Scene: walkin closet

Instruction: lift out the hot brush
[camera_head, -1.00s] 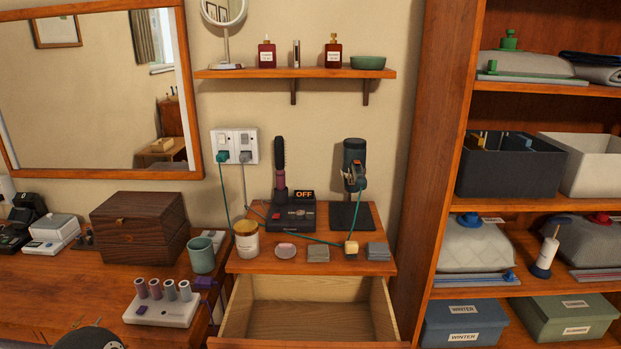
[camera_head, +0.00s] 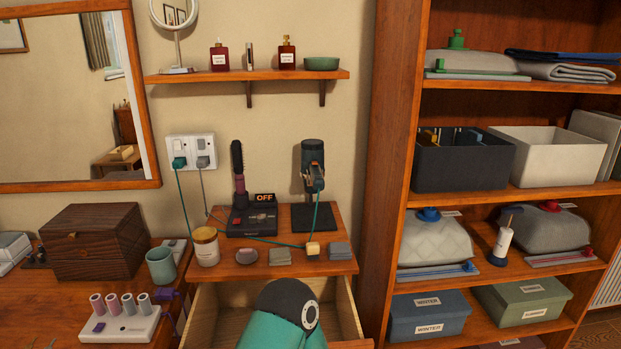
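The hot brush (camera_head: 238,173), with black bristles and a dark pink handle, stands upright in a dark dock (camera_head: 252,220) on the small wooden stand. A display (camera_head: 264,198) on the dock reads OFF. Neither gripper is in view. A teal and black link of one of my arms shows at the bottom, over the open drawer; I cannot tell which arm it belongs to.
A dark hair tool (camera_head: 313,160) on a stand is right of the dock. A teal cable from the wall socket (camera_head: 191,152) crosses in front. A candle jar (camera_head: 206,246) and small pads line the front edge. The drawer (camera_head: 203,318) is open below; shelves (camera_head: 395,200) stand right.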

